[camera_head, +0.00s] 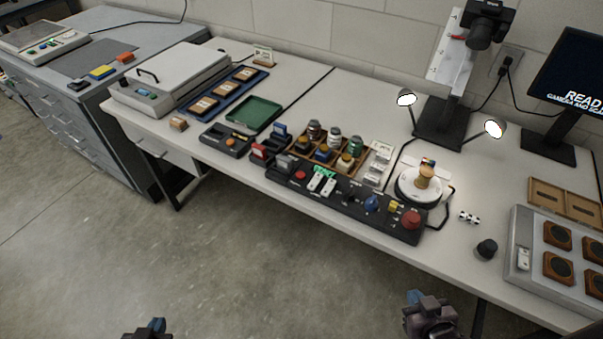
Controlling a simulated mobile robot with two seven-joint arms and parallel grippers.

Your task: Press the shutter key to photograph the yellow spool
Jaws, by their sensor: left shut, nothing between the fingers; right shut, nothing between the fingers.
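A yellowish-tan spool (425,172) stands upright on a round white turntable (408,194) under a camera (479,36) on a stand. A long black control panel (398,232) lies along the table's front edge. It carries a red button (300,175), white keys (322,182), a blue knob (371,203), a small yellow control (393,206) and a large red button (411,218). I cannot tell which is the shutter key. My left gripper (152,328) is shut and empty at the bottom edge, partly cut off. My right gripper (430,306) is shut and empty below the table's front edge, apart from the panel.
A wooden tray (361,161) with several bobbins or jars stands behind the panel. Two lamps (406,98) flank the camera stand. A monitor (575,75) is at the right. A black knob (487,248) and a grey case (516,245) lie front right.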

